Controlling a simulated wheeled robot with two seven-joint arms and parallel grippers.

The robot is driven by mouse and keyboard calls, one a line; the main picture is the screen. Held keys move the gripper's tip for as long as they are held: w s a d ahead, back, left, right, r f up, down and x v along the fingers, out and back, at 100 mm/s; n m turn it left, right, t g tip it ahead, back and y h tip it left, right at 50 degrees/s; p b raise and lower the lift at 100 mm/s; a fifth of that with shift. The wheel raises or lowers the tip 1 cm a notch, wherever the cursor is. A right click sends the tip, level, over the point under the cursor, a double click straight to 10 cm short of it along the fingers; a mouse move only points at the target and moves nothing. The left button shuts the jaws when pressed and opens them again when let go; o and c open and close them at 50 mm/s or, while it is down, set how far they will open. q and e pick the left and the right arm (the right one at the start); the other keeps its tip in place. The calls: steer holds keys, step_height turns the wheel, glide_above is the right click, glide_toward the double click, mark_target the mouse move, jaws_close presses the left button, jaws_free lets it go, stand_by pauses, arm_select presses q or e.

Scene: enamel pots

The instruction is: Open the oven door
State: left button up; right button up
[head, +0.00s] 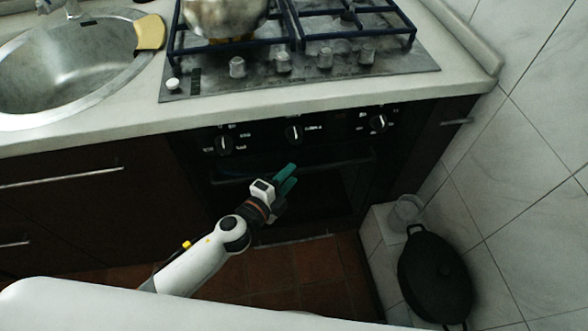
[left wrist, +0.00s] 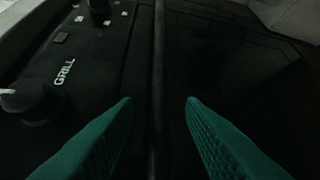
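The dark oven door (head: 335,195) is under the hob and looks shut. Its thin dark handle (head: 350,161) runs across the top of the door, below the knobs. In the left wrist view the handle (left wrist: 158,50) is a dark upright bar. My left gripper (head: 287,178) is in front of the door at handle height, and its teal fingers are open. In the left wrist view the fingertips (left wrist: 159,102) lie on either side of the handle line, with visible gaps. Whether the handle is between them in depth is hard to tell. My right gripper is out of view.
Control knobs (head: 294,134) sit just above the handle. A metal pot (head: 226,17) stands on the hob (head: 330,72). The brown floor (head: 325,270) before the oven looks clear.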

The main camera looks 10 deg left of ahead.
arm_select(q)
steer(key=shift+x, duration=1.55)
steer(key=shift+c, duration=0.3)
jaws_close()
